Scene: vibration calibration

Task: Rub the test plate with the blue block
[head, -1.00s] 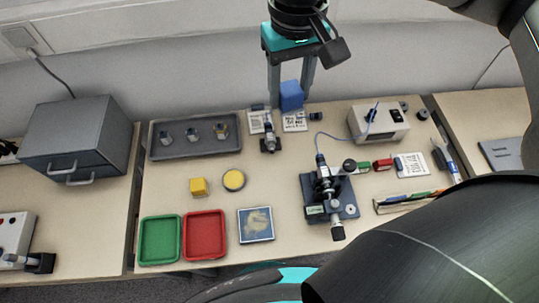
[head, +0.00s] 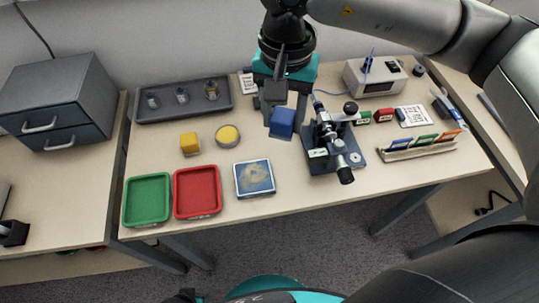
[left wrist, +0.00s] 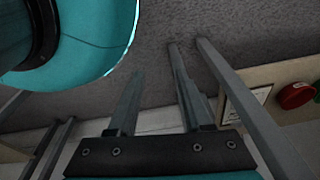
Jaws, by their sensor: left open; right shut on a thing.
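The test plate (head: 255,179) is a flat square with a blue, cloudy beige surface. It lies on the middle table near the front edge, right of the red tray. My right gripper (head: 283,112) is shut on the blue block (head: 282,123), which hangs from its fingertips above the table. In the head view the block appears up and right of the plate, apart from it, just left of the microscope. My left gripper (left wrist: 157,65) is open and empty in the left wrist view, with grey floor behind its fingers.
A green tray (head: 147,201) and a red tray (head: 197,193) stand left of the plate. A yellow cube (head: 189,143) and a round yellow-topped tin (head: 227,135) lie behind. The microscope (head: 334,148) stands close on the right. A grey tray (head: 181,105) lies at the back.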

